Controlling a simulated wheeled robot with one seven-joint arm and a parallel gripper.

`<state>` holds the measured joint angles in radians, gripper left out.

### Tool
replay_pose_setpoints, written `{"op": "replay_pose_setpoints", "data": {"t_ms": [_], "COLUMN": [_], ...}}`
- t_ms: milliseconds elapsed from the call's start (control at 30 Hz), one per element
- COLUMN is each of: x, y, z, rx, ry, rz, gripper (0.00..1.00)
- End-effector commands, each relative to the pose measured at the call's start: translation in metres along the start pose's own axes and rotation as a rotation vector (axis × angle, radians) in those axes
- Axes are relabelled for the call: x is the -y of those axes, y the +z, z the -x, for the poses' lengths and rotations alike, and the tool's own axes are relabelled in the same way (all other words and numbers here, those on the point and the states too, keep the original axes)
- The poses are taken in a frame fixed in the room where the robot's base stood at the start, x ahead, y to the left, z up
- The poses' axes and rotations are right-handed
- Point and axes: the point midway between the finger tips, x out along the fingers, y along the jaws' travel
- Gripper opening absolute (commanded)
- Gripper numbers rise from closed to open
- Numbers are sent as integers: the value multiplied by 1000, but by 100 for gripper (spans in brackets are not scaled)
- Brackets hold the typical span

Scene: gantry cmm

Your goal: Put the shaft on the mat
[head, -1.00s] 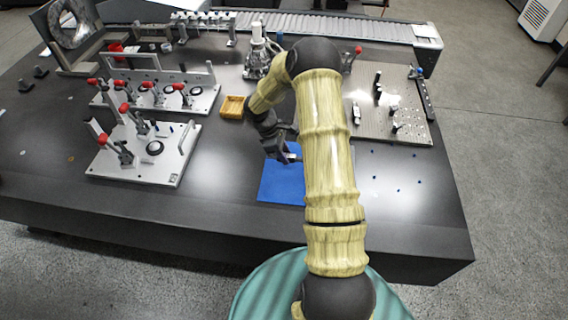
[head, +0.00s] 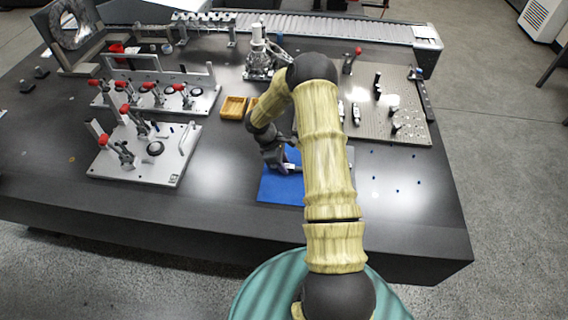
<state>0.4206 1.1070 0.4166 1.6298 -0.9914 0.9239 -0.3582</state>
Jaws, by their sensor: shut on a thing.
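The blue mat (head: 280,190) lies flat near the front edge of the dark table, partly hidden behind my arm. My gripper (head: 285,168) is low over the far part of the mat, pointing down. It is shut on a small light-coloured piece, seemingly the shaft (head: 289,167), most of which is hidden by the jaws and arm. I cannot tell whether the piece touches the mat.
Two fixture plates with red-handled clamps (head: 145,152) stand on the left. A small yellow wooden tray (head: 233,108) sits behind the mat. A perforated plate with posts (head: 390,110) is on the right. A roller conveyor (head: 310,27) runs along the back.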

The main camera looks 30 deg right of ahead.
Motion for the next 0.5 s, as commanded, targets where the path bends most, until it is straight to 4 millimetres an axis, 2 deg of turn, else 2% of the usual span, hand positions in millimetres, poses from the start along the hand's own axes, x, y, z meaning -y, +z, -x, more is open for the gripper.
{"op": "replay_pose_setpoints", "data": {"t_ms": [133, 167, 233, 500], "x": [0, 0, 0, 0], "y": [-1, -1, -1, -1], "z": [-2, -2, -2, -1], "rx": [0, 0, 0, 0], "ry": [1, 0, 0, 0], "rz": [0, 1, 1, 1], "gripper": [0, 34, 48, 50]}}
